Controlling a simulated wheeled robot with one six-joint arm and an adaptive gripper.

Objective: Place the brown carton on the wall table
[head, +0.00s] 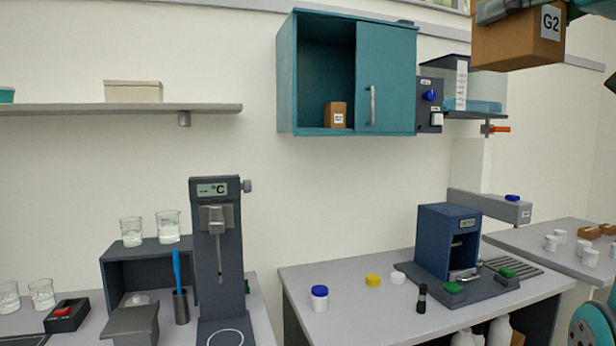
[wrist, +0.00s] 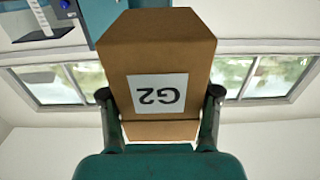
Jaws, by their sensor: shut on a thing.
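The brown carton (head: 520,42) with a white "G2" label is held high at the top right of the head view. My gripper (wrist: 160,105) is shut on the carton (wrist: 158,55), with one finger on each side of it in the wrist view. The label appears upside down there. In the head view only part of my gripper shows, at the top edge. I cannot tell for sure which surface is the wall table; a grey table (head: 560,240) stands at the right with small white jars and brown items on it.
A teal wall cabinet (head: 385,80) has its left side open, with a small brown box (head: 335,115) inside. The middle bench (head: 350,275) holds a blue device (head: 447,240), jars and caps. A wall shelf (head: 200,108) is at the left. Bare bench shows near the middle front.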

